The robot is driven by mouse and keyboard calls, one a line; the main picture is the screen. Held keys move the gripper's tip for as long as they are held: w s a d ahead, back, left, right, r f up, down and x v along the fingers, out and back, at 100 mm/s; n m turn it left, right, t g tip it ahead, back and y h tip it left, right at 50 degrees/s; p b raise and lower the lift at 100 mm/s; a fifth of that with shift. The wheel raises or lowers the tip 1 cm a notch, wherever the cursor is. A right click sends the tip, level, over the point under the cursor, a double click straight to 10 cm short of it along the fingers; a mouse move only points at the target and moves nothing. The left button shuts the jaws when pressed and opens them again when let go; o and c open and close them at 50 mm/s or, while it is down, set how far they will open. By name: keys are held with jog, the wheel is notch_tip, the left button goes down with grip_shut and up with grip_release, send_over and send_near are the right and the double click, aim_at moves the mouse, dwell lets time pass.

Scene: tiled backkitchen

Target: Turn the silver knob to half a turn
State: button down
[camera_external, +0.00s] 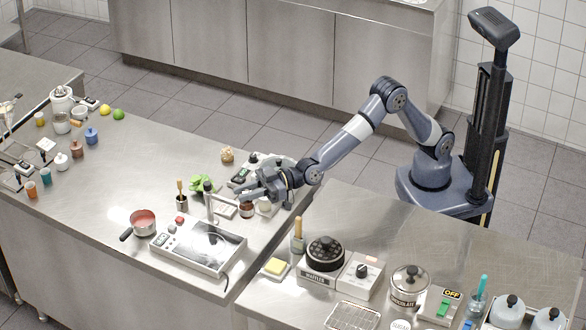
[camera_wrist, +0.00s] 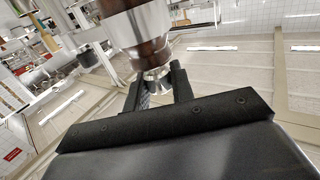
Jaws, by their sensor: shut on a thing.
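The silver knob (camera_wrist: 157,79) shows in the wrist view between my two dark fingertips. It sits at the end of a larger body (camera_wrist: 146,45) with brown and shiny silver bands, which runs out of the top of that view. My gripper (camera_wrist: 159,88) is shut on the knob, a finger on each side. In the external view my gripper (camera_external: 243,197) reaches left over the far counter. A small brown and silver round piece (camera_external: 247,211) shows just below its fingers. The knob itself is hidden or too small there.
A grey post (camera_external: 208,202) stands left of my gripper, close to green leaves (camera_external: 203,183). A flat dark-topped appliance (camera_external: 203,247) and a pan of red stuff (camera_external: 143,222) lie in front. A waffle maker (camera_external: 325,256) stands on the nearer counter.

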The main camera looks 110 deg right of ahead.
jog(key=h+p, duration=0.1)
jog(key=m+h+p, duration=0.1)
jog(key=shift+a+r+p, duration=0.1)
jog(key=shift+r+p, duration=0.15)
jog(key=shift+p, duration=0.15)
jog(key=m+h+p, duration=0.1)
jog(key=p, duration=0.2)
jog(key=shift+h, duration=0.4)
jog(key=shift+m+h+p, duration=0.5)
jog(key=shift+h+p, duration=0.1)
jog(key=shift+p, duration=0.3)
jog(key=shift+f+m+h+p, duration=0.2)
jog(key=shift+m+h+p, duration=0.4)
jog(key=shift+h+p, duration=0.3)
jog(key=c, duration=1.3)
grip_release()
jog(key=shift+o, duration=0.2)
jog(key=shift+s, duration=0.1)
